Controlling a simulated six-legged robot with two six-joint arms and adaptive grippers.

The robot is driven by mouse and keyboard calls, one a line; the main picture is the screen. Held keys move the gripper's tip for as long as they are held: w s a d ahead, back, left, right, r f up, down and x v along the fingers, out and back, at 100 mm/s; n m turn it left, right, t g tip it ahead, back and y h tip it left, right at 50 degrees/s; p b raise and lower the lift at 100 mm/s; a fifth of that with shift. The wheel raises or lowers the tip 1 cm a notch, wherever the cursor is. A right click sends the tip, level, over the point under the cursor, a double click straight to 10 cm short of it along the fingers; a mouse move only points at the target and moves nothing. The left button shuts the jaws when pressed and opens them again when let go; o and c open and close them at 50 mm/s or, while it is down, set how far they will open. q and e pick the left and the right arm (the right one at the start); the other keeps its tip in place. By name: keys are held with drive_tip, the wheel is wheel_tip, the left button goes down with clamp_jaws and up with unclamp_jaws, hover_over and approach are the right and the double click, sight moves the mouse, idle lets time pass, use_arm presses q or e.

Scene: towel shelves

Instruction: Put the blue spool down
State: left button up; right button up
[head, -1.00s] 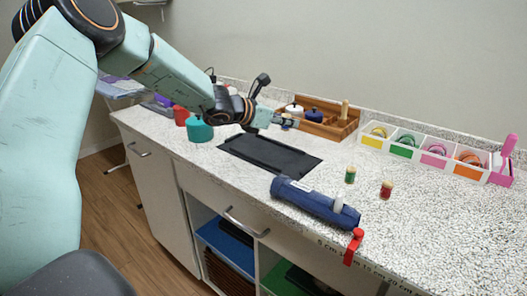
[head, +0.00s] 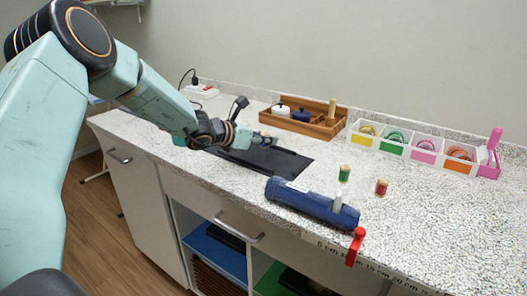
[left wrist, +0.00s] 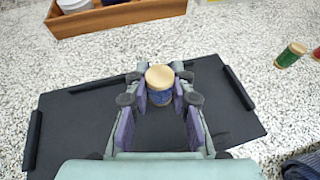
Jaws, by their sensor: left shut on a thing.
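The blue spool (left wrist: 160,97) has a tan top and blue thread and stands upright between my left gripper's fingers in the left wrist view. My left gripper (left wrist: 160,95) is shut on it. In the head view my left gripper (head: 262,138) is over the black tray (head: 290,164), near its back edge. The tray, with raised bars at its ends, also lies under the gripper in the left wrist view (left wrist: 75,125). The spool's lower end is hidden, so I cannot tell whether it touches the tray. My right gripper is not in view.
A wooden box (head: 328,131) with pots stands behind the tray. A rolled navy bundle (head: 312,203) lies at the front edge. A white divided tray (head: 376,148) holds coloured rings.

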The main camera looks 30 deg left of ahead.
sight(266, 147)
use_arm(q)
drive_tip(key=shift+s+d+f+b, duration=0.1)
drive_tip(key=shift+d+f+b, duration=0.1)
drive_tip(key=shift+f, duration=0.4)
drive_tip(key=shift+d+f+b, duration=0.1)
drive_tip(key=shift+d+f, duration=0.05)
drive_tip(key=shift+f, duration=0.4)
drive_tip(key=shift+a+f, duration=0.1)
drive_tip(key=shift+f, duration=0.25)
drive_tip(key=shift+a+f, duration=0.15)
drive_tip(key=shift+a, duration=0.15)
drive_tip(key=shift+d+f+b, duration=0.1)
drive_tip(key=shift+d+b, duration=0.15)
drive_tip(key=shift+b, duration=0.15)
drive_tip(key=o, duration=0.8)
drive_tip(key=shift+a+f, duration=0.1)
drive_tip(key=shift+a, duration=0.05)
